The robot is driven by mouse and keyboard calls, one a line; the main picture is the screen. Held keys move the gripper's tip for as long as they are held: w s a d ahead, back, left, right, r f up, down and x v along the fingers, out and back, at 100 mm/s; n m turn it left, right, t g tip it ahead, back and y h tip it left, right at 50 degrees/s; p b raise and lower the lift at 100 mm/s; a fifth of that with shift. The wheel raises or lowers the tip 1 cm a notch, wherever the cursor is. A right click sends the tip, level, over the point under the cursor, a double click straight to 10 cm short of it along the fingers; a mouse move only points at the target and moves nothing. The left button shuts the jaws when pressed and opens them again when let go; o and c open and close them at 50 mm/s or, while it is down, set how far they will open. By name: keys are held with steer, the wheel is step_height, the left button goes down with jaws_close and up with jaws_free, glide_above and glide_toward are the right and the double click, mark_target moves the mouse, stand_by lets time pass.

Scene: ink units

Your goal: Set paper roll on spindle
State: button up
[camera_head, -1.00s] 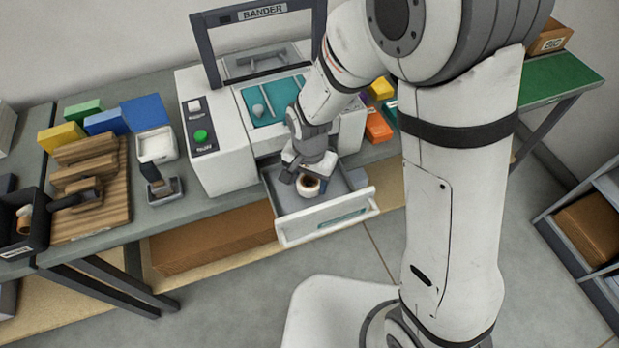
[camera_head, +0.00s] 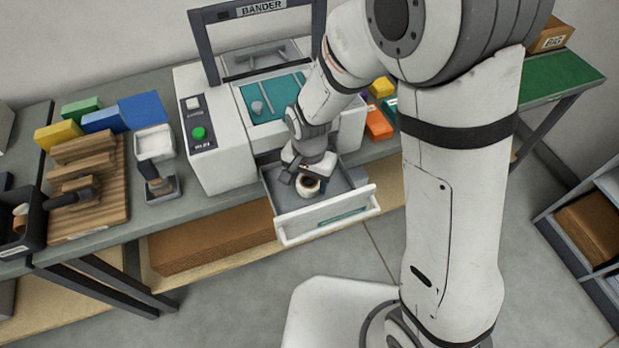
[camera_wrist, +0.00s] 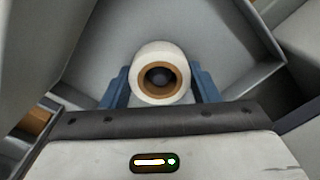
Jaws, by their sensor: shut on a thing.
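The paper roll (camera_head: 309,186) is white with a brown core. It is in the open drawer (camera_head: 330,217) at the front of the white bander machine. In the wrist view the paper roll (camera_wrist: 160,74) sits between the blue fingers of my gripper (camera_wrist: 160,88), with a dark round shape showing inside its core. I cannot tell whether that shape is the spindle. My gripper (camera_head: 306,178) also shows in the head view, reaching down into the drawer and shut on the roll. The drawer's grey floor (camera_wrist: 215,60) lies around the roll.
The bander (camera_head: 222,130) stands on the grey bench, its dark frame raised above a teal top. To its left are a stamp (camera_head: 160,183), a wooden rack (camera_head: 90,190) and coloured blocks. Orange and yellow items (camera_head: 378,123) lie to its right.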

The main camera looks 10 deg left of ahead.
mark_target(309, 181)
steer(key=shift+f, duration=0.15)
steer(key=o, duration=0.7)
step_height(309, 181, up, 11)
steer(key=p, duration=0.7)
stand_by(0.5)
